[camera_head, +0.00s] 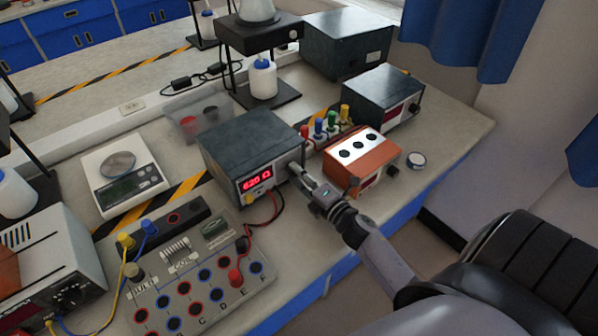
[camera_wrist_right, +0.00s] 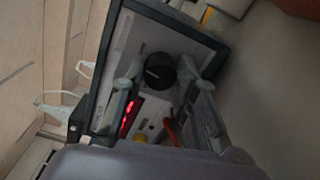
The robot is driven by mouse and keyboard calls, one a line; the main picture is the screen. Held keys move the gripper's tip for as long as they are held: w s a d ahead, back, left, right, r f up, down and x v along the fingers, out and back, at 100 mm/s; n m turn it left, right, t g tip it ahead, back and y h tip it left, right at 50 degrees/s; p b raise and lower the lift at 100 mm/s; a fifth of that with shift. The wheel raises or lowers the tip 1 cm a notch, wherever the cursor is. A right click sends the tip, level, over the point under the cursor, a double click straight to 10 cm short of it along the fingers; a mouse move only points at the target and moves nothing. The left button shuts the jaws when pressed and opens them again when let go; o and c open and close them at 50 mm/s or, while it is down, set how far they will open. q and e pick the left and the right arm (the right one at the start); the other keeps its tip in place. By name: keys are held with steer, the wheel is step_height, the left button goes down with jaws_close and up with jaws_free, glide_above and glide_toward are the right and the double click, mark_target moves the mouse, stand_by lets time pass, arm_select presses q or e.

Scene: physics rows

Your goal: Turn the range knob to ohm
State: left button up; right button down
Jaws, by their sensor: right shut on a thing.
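The grey bench meter (camera_head: 243,148) stands in the middle of the bench. Its red display (camera_head: 256,183) shows digits followed by an ohm sign. The round black range knob (camera_wrist_right: 159,71) with a pale pointer line sits on its front panel in the right wrist view. My right gripper (camera_head: 297,171) reaches the right end of the meter's front. Its fingers are shut on the knob, one on either side; in the head view they hide the knob. The markings around the knob are too small to read. My left gripper is not in view.
An orange box (camera_head: 362,172) stands just right of my right gripper, with coloured posts (camera_head: 331,122) behind it. A socket panel (camera_head: 190,290) lies front left of the meter. Red and black leads (camera_head: 274,208) hang from the meter's front. A scale (camera_head: 121,178) stands at left.

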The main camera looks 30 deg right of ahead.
steer(key=shift+d+r+m, duration=0.1)
steer(key=shift+m, duration=0.8)
steer(key=c, duration=1.2)
jaws_free()
steer(key=shift+c, duration=0.2)
steer(key=shift+s+f, duration=0.2)
steer(key=shift+s, duration=0.3)
steer(key=s, duration=0.7)
steer(key=s+d, duration=0.1)
steer(key=s, duration=0.3)
steer(key=shift+r, duration=0.1)
